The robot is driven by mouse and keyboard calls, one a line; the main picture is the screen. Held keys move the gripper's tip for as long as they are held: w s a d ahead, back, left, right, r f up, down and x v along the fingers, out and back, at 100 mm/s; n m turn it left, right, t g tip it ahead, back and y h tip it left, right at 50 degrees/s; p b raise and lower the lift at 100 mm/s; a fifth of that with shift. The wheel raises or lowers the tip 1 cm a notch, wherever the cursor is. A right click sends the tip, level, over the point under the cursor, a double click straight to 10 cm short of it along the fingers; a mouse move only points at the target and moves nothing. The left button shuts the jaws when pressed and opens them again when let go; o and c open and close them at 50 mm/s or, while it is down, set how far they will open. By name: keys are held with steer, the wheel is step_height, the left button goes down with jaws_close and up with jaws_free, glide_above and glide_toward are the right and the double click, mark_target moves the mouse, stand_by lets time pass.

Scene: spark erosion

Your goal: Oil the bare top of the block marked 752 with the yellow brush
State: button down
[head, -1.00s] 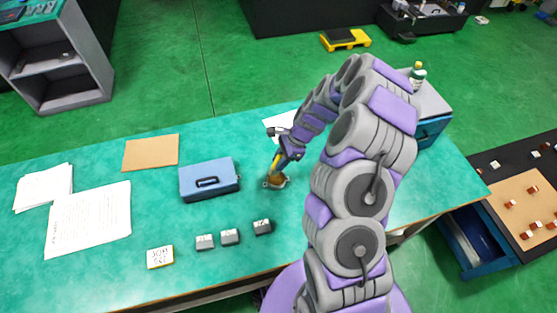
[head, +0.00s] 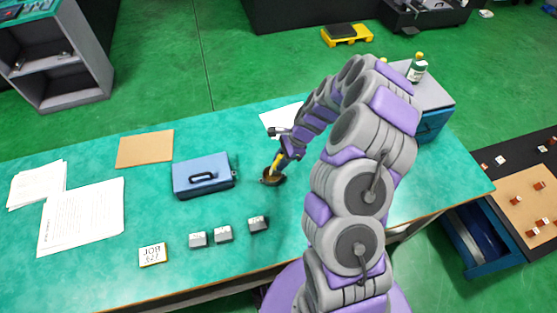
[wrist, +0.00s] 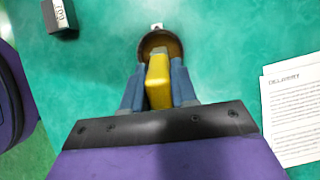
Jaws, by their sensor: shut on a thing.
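My gripper (head: 283,157) is shut on the yellow brush (wrist: 158,82), whose handle stands between the fingers in the wrist view. The brush points down at a small brown dish (head: 273,178) on the bench; it also shows in the wrist view (wrist: 176,45). The bristles are hidden, so I cannot tell whether they touch the dish's contents. Three small grey blocks stand in a row: left (head: 198,240), middle (head: 223,235) and right (head: 258,224). One block also shows in the wrist view (wrist: 60,20). Their markings are too small to read surely.
A job card (head: 152,254) lies left of the blocks. A blue case (head: 203,178) stands left of the dish, near a brown board (head: 145,150). Papers (head: 80,220) lie at the left. A bottle (head: 417,69) stands at the back right. The bench between dish and blocks is clear.

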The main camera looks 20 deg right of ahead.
steer(key=shift+a+f, duration=0.15)
steer(key=shift+a, duration=0.65)
steer(key=shift+d+f, duration=0.25)
steer(key=shift+d, duration=0.45)
steer(key=shift+a, duration=0.55)
steer(key=shift+d, duration=0.1)
steer(key=shift+d, duration=0.3)
steer(key=shift+a, duration=0.25)
steer(key=shift+d+f+p, duration=0.1)
steer(key=shift+p, duration=0.25)
